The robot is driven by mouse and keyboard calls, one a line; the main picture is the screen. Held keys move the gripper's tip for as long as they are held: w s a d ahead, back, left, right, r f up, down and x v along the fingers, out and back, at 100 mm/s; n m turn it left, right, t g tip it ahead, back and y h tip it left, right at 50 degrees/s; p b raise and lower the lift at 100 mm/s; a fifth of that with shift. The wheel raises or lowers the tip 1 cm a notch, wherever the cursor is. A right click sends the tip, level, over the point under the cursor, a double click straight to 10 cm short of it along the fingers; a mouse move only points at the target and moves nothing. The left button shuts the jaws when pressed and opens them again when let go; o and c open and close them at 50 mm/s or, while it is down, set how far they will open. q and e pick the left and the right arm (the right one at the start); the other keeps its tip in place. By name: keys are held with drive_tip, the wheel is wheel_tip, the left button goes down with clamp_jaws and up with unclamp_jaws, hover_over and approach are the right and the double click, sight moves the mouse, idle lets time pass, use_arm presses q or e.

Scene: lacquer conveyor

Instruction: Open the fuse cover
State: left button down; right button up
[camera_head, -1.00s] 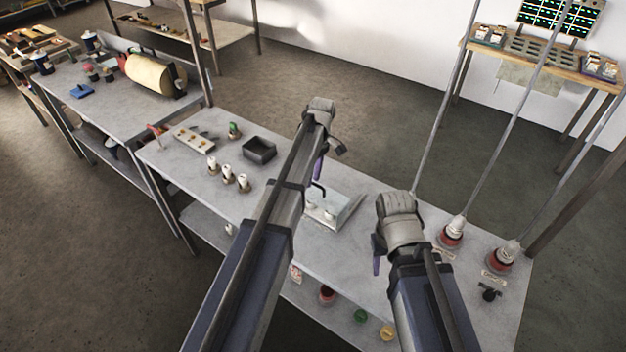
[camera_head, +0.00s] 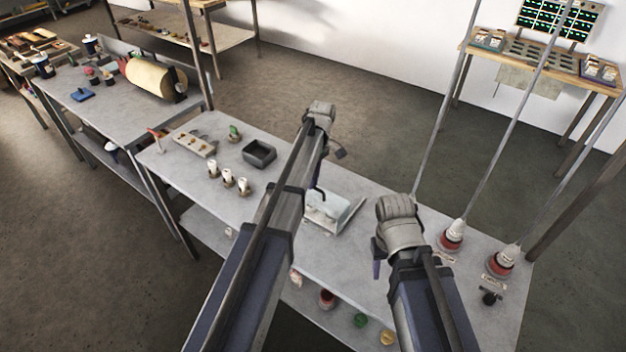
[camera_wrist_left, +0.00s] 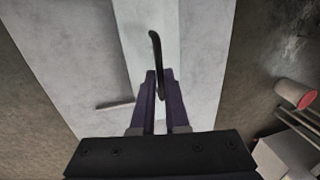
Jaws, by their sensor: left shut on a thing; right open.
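The fuse cover is a pale flat panel (camera_head: 327,208) on a shallow box near the middle of the grey bench. In the head view it looks tilted, but its exact angle is hard to tell. A thin black bent handle (camera_wrist_left: 156,52) rises from the panel in the left wrist view. My left gripper (camera_wrist_left: 155,98) is shut on this handle, with its purple fingers either side of it. In the head view my left arm partly hides the gripper and the box. My right gripper (camera_head: 377,270) is open and apart from the box, to its right; its fingers are mostly hidden.
A black open tray (camera_head: 259,153) and several white-topped fuse-like pieces (camera_head: 228,182) stand left of my left arm. Red and white posts (camera_head: 452,235) with tall rods stand at the right. The bench between the box and the tray is partly hidden by my arm.

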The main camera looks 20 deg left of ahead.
idle(0.8)
use_arm(q)
drive_tip(key=shift+w+d, duration=0.1)
drive_tip(key=shift+w, duration=0.2)
drive_tip(key=w+d, duration=0.3)
drive_tip(key=w, duration=0.6)
drive_tip(key=shift+w+d, duration=0.25)
drive_tip(key=shift+w, duration=0.05)
use_arm(e)
drive_tip(key=shift+w+d, duration=0.3)
drive_tip(key=shift+w, duration=0.5)
use_arm(q)
drive_tip(key=c, duration=0.9)
unclamp_jaws()
drive_tip(key=shift+r, duration=0.2)
use_arm(e)
drive_tip(key=shift+r, duration=0.2)
